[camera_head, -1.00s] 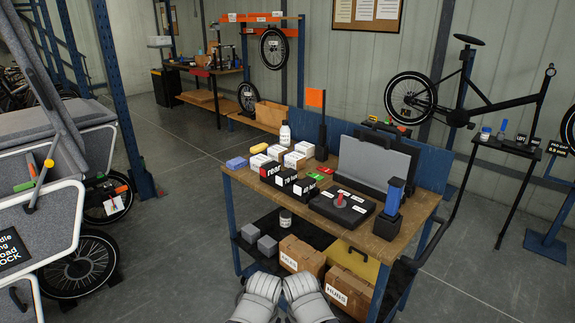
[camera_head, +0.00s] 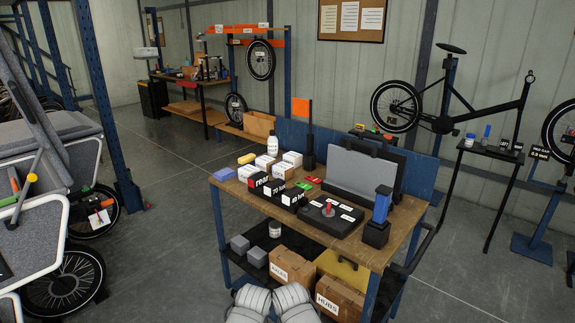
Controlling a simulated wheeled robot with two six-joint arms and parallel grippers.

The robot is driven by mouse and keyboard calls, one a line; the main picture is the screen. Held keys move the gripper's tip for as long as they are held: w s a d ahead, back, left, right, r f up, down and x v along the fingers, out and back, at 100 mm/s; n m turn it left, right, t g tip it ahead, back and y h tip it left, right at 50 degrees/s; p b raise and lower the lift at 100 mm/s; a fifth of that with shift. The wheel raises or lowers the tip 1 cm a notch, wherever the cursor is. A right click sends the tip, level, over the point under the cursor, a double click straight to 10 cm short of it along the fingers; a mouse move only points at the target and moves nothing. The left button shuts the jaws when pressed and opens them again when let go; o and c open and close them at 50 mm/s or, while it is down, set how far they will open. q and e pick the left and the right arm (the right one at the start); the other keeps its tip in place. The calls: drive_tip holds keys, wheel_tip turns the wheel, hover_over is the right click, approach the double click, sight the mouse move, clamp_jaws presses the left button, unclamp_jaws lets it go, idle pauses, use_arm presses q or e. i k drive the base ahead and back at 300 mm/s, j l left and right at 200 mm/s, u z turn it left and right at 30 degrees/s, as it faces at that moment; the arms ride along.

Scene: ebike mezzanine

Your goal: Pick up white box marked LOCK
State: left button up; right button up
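Several small white boxes (camera_head: 252,174) stand at the left back of the wooden-topped workbench (camera_head: 336,248). Two pale grey ribbed parts, apparently my folded arms, show at the bottom edge in front of the bench. No gripper fingers show in this view.
A grey panel (camera_head: 363,172), a black tray with a red knob (camera_head: 328,212) and a blue-and-black stand (camera_head: 379,217) fill the bench's right side. Cardboard boxes (camera_head: 292,268) sit on the lower shelf. A grey cargo bike (camera_head: 37,232) stands at left. Open floor (camera_head: 167,240) lies between.

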sight(285, 171)
drive_tip(key=i+j+z, duration=0.2)
drive_tip(key=z, duration=0.15)
drive_tip(key=i+j+z, duration=0.1)
drive_tip(key=j+z, duration=0.25)
drive_tip(key=i+j+z, duration=0.1)
drive_tip(key=j+z, duration=0.55)
drive_tip(key=i+j, duration=0.05)
